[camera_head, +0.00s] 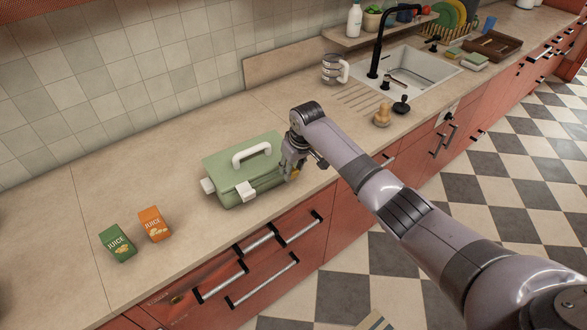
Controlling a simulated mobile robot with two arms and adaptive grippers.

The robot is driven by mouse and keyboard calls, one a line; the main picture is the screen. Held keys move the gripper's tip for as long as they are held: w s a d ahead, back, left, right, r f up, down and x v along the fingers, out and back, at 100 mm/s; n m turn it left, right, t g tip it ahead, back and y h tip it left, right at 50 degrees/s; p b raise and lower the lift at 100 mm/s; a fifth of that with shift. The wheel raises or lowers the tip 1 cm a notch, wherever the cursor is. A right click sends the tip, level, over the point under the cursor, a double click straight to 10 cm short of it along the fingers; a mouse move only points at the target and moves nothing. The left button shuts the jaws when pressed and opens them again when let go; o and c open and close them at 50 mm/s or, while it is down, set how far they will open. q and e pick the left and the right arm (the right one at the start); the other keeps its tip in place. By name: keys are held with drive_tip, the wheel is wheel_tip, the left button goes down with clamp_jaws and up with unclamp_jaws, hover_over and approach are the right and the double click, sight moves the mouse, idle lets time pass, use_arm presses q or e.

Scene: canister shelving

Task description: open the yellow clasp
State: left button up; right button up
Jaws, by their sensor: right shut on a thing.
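A green box (225,166) with a white handle (251,152) on its lid stands on the counter, its lid down. White clasps show at its left end (208,186) and on its front (246,191). A small yellow clasp (296,173) shows at the box's right end, mostly hidden by my right gripper. My right gripper (292,170) is at that right end, shut on the yellow clasp. Its fingertips are small and partly hidden, so the clasp's exact position is hard to tell. My left gripper is not in view.
A green juice carton (118,243) and an orange juice carton (154,224) stand left of the box. A glass jug (334,69), a wooden pepper mill (382,115) and the sink (415,70) are farther right. The counter (150,180) behind the cartons is clear.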

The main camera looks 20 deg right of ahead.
drive_tip(key=shift+f, duration=0.1)
idle(0.3)
drive_tip(key=o, duration=1.2)
drive_tip(key=shift+c, duration=0.2)
drive_tip(key=v, duration=1.2)
